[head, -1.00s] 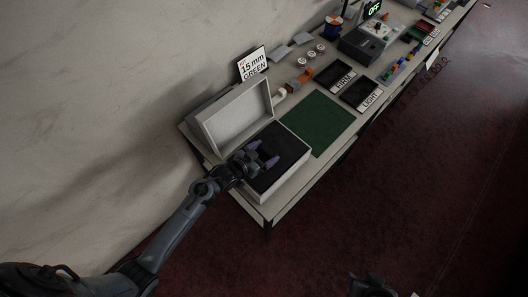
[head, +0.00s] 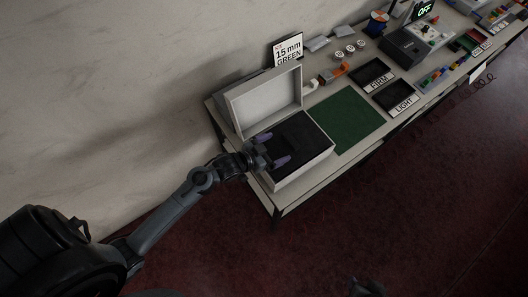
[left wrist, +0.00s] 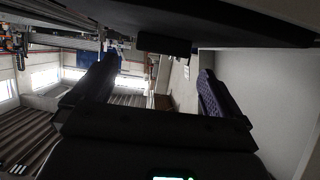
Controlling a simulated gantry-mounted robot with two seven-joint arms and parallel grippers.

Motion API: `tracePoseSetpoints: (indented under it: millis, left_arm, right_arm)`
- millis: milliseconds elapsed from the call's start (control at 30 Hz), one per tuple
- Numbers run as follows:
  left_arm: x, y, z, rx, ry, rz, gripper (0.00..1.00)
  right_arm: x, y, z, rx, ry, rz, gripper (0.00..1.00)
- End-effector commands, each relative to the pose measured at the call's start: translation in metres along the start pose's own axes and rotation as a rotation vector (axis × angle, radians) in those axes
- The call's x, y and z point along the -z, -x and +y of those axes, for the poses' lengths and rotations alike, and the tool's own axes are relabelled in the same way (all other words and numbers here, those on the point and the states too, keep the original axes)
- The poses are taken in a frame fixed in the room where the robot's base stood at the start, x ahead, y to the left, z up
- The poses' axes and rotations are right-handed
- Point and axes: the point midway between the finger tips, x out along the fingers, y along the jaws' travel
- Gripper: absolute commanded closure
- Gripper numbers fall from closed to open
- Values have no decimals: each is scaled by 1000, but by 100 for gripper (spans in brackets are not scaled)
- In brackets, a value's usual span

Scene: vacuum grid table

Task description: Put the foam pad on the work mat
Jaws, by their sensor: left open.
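The dark foam pad (head: 305,133) appears to lie flat inside the pale open box (head: 308,163) at the near end of the table; the pad and the box's dark lining cannot be told apart. The green work mat (head: 346,120) lies bare just right of the box. My left gripper (head: 279,148) is open, its two purple fingers apart over the left part of the box's dark inside. Contact with the pad cannot be told. In the left wrist view the fingers (left wrist: 155,88) stand apart with nothing between them. A dark part (head: 366,287) at the bottom edge may be my right gripper.
The box lid (head: 265,100) stands raised at the wall side. A sign (head: 288,50) reading "15 mm GREEN" stands behind it. Dark trays labelled FIRM (head: 372,74) and LIGHT (head: 396,98) lie beyond the mat. Several small items crowd the far table.

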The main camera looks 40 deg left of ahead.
Motion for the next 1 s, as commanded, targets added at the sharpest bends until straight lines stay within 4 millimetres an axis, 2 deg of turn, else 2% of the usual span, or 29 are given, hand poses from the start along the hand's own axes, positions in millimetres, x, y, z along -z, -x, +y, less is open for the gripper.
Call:
tracePoseSetpoints:
  millis: [33,200,467,667,767,1000]
  left_arm:
    - [0,10,0,1,-3,-1,0]
    - [0,33,-1,2,-1,-1,0]
    - [0,49,1,6,-2,-12,0]
    - [-8,64,6,69,-10,-153,0]
    - [-14,83,12,115,-6,-283,0]
    - [-29,150,34,177,51,-620,0]
  right_arm:
    - [0,0,0,0,0,0,57]
    - [0,0,0,0,0,0,57]
    - [0,0,0,0,0,0,57]
    - [0,0,0,0,0,0,57]
    - [0,0,0,0,0,0,57]
    - [0,0,0,0,0,0,57]
